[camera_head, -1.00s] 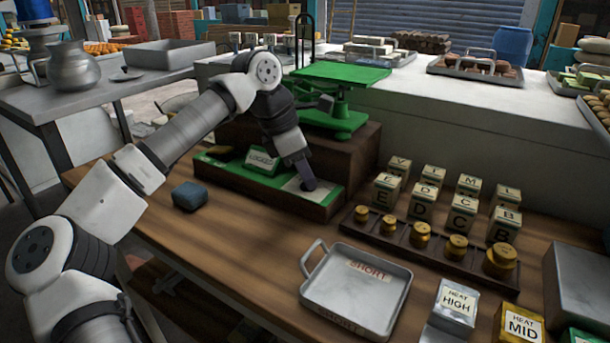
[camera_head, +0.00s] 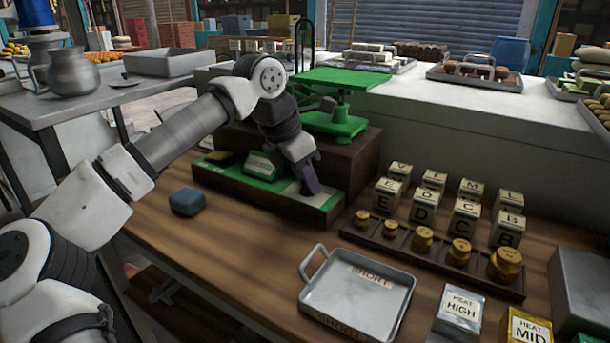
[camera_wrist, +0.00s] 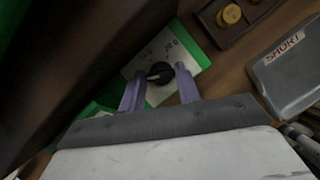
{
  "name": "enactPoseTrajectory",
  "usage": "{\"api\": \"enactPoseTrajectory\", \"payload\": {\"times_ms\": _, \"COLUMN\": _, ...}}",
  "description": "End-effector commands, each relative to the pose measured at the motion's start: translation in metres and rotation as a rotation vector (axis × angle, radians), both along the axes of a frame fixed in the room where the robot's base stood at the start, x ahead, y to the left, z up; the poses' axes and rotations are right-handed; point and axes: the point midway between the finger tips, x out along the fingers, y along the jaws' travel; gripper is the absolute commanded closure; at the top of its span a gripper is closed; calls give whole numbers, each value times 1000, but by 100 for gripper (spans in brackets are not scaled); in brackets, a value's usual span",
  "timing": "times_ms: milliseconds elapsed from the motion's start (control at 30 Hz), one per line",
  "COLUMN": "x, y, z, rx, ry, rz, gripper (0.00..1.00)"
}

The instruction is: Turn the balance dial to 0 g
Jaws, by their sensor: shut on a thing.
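The balance dial (camera_wrist: 158,74) is a small black knob with a pale pointer mark, on a white card (camera_wrist: 183,50) set in the green panel. In the wrist view my gripper (camera_wrist: 160,90) has its two purple fingers on either side of the knob, closed on it. In the head view my gripper (camera_head: 309,188) reaches down to the right end of the green panel (camera_head: 250,186) and hides the dial. The green balance (camera_head: 338,100) stands on the dark wooden block behind the panel. The figures on the card are too blurred to read surely.
A blue block (camera_head: 187,202) lies left of the panel. Lettered cubes (camera_head: 466,218) and a rack of brass weights (camera_head: 423,238) stand to the right. A metal tray labelled SHORT (camera_head: 357,290) lies in front. Wooden table between block and tray is clear.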

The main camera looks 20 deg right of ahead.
Motion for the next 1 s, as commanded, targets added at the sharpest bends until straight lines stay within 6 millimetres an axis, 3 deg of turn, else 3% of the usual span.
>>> {"api": "enactPoseTrajectory", "payload": {"times_ms": 67, "x": 0, "y": 0, "z": 0, "rx": 0, "ry": 0, "rz": 2, "gripper": 90}}
{"api": "enactPoseTrajectory", "payload": {"times_ms": 100, "x": 0, "y": 0, "z": 0, "rx": 0, "ry": 0, "rz": 2, "gripper": 63}}
{"api": "enactPoseTrajectory", "payload": {"times_ms": 167, "x": 0, "y": 0, "z": 0, "rx": 0, "ry": 0, "rz": 2, "gripper": 58}}
{"api": "enactPoseTrajectory", "payload": {"times_ms": 433, "x": 0, "y": 0, "z": 1, "rx": 0, "ry": 0, "rz": 1, "gripper": 58}}
{"api": "enactPoseTrajectory", "payload": {"times_ms": 567, "x": 0, "y": 4, "z": 11, "rx": -1, "ry": -1, "rz": 4, "gripper": 58}}
{"api": "enactPoseTrajectory", "payload": {"times_ms": 1000, "x": -6, "y": 40, "z": 98, "rx": 0, "ry": -3, "rz": 3, "gripper": 58}}
